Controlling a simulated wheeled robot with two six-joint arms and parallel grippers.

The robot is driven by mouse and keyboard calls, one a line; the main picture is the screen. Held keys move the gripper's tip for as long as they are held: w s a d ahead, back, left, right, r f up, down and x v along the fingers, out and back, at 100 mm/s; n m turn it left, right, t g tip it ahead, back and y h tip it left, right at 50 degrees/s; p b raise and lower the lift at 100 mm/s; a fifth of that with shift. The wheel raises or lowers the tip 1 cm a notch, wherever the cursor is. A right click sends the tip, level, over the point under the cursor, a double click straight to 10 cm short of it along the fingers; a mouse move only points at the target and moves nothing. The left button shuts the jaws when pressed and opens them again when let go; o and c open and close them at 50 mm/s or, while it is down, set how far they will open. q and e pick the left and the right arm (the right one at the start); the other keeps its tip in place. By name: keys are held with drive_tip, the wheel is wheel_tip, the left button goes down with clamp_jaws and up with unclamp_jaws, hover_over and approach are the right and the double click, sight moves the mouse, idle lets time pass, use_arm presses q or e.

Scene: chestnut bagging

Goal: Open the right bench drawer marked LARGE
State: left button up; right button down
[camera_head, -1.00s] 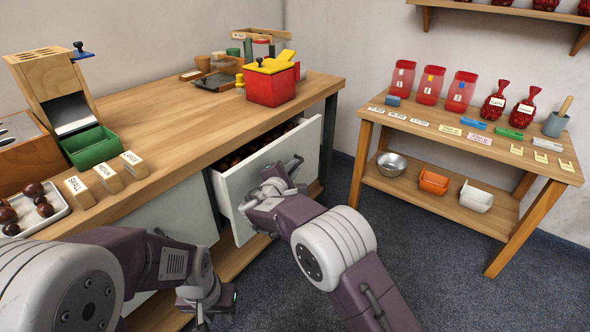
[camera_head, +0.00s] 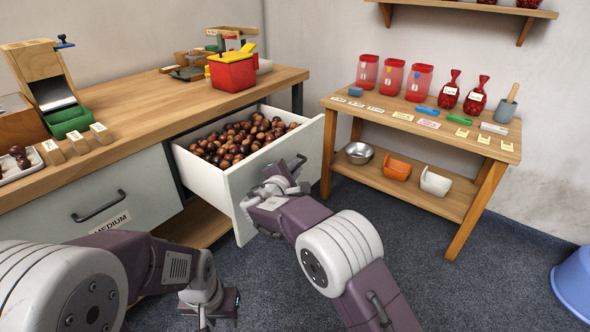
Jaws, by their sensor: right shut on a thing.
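The right bench drawer (camera_head: 222,182) stands pulled out from the bench, full of brown chestnuts (camera_head: 238,140). Its white front panel (camera_head: 312,146) faces right and forward. Any LARGE label on the panel is hidden from me. My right gripper (camera_head: 292,170) is at the front panel, shut on the drawer's handle (camera_head: 300,162), which is mostly covered by the gripper. My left gripper (camera_head: 212,318) hangs low in front of the bench, apart from the drawers; its fingertips are too unclear to tell open from shut.
The closed drawer marked MEDIUM (camera_head: 85,210) is left of the open one. A side table (camera_head: 440,143) with bags and clips stands at the right, close to the drawer front. A blue tub (camera_head: 575,285) is on the floor at far right.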

drive_tip(key=c, duration=1.8)
unclamp_jaws()
drive_tip(key=shift+o, duration=0.2)
drive_tip(key=p+v, duration=0.4)
drive_tip(key=v, duration=0.5)
drive_tip(key=shift+r, duration=0.1)
